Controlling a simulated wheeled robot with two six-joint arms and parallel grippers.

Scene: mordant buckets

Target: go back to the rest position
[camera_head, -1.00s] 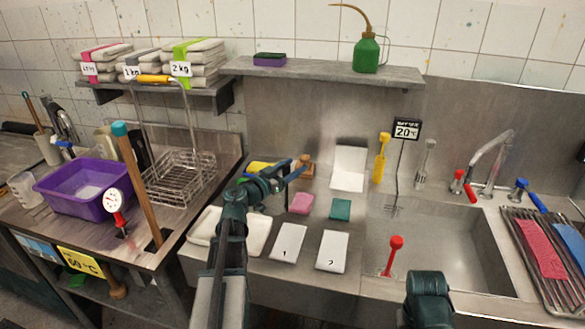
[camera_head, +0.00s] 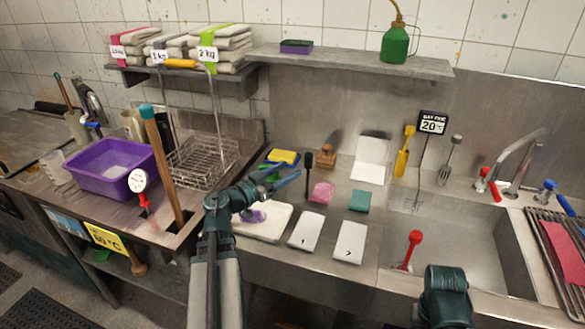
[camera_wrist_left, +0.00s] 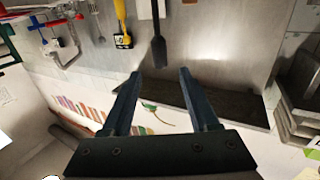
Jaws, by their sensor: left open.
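My left gripper (camera_head: 281,180) is open and empty above the steel counter, between the white tray (camera_head: 277,230) and the blue dish with a yellow sponge (camera_head: 284,157). In the left wrist view my left gripper (camera_wrist_left: 160,75) shows two dark fingers spread apart with nothing between them. A dark-headed tool (camera_head: 308,161) stands upright just beyond the fingertips. A dark part of my right arm shows at the bottom right of the head view; its gripper is out of view.
The wooden stick (camera_head: 163,160), purple tub (camera_head: 110,168) and wire basket (camera_head: 203,160) are left. The sink (camera_head: 465,245) is right.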

